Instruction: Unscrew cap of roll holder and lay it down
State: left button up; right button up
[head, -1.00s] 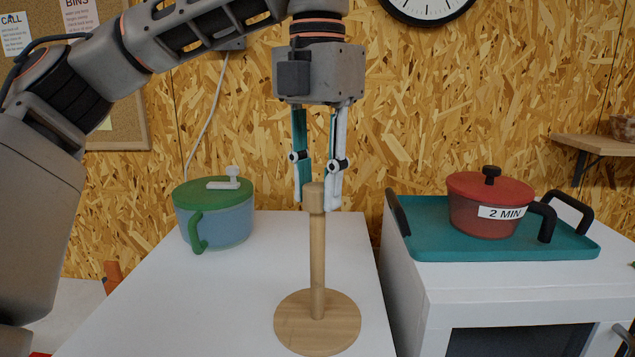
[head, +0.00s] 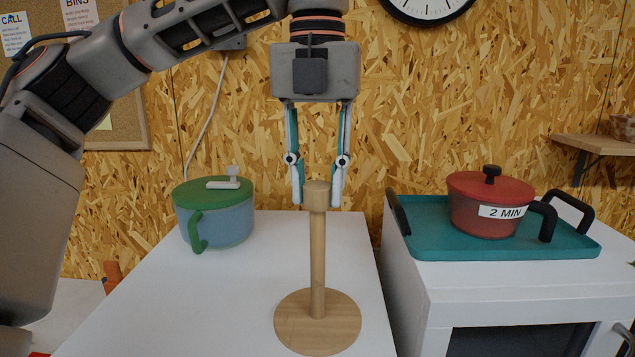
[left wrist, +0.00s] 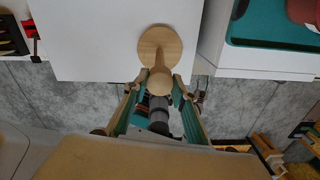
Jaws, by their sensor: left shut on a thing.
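The roll holder is a wooden post on a round base (head: 318,325), standing upright on the white table. Its cap (head: 316,190) is the slightly wider wooden piece at the top of the post, and it looks in line with the post. My left gripper (head: 317,200) points straight down over the post and is shut on the cap, one finger on each side. In the left wrist view the cap (left wrist: 159,84) shows between the fingertips, with the base (left wrist: 165,42) beyond it. My right gripper is not in view.
A blue pot with a green lid (head: 213,210) stands on the white table (head: 230,300) at the left. A red pot (head: 485,215) marked "2 MIN" sits on a teal tray (head: 425,240) on the white cabinet at the right. The table around the base is clear.

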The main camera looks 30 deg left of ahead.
aim_at(318, 185)
pick_arm(q)
jog(key=o, duration=1.2)
jog(key=shift+o, duration=0.2)
notch_tip(318, 185, up, 12)
